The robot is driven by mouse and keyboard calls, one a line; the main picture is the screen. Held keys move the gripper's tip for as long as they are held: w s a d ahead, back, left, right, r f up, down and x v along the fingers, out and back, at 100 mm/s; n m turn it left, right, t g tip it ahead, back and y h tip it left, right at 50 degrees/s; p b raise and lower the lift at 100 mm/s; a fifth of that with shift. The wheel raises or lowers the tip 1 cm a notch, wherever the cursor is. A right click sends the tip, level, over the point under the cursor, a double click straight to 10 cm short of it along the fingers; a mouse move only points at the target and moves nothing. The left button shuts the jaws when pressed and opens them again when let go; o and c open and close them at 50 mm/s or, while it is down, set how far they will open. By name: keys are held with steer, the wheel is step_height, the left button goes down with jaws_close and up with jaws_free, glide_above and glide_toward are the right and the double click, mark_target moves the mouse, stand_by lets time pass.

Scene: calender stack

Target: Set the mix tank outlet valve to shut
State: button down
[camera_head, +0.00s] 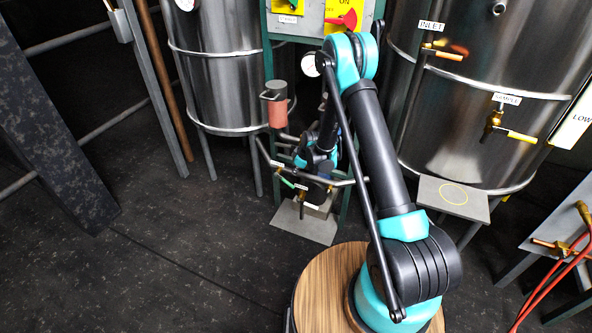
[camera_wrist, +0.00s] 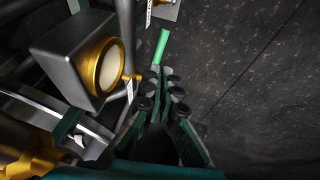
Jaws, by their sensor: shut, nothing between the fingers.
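My gripper (camera_wrist: 161,80) is shut and empty in the wrist view. Its fingertips point at a green lever handle (camera_wrist: 162,46), with a small gap seeming to lie between them. In the head view a green handle (camera_head: 289,183) sits on the low pipework between the two tanks, beside my wrist. Small white labels there are too small to read, so I cannot tell which handle is the mix tank outlet valve. My arm hides part of this pipework, and the gripper's tips are not clear in the head view.
A boxy grey fitting with a brass ring (camera_wrist: 110,66) stands close left of the fingers. The right tank (camera_head: 450,130) carries INLET (camera_head: 449,55) and SAMPLE (camera_head: 520,136) valves. A red cylinder (camera_head: 278,112) stands above the pipework. The floor (camera_head: 150,260) is open at left.

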mark_target(289, 183)
steer(key=x, duration=1)
steer(key=shift+f, duration=0.4)
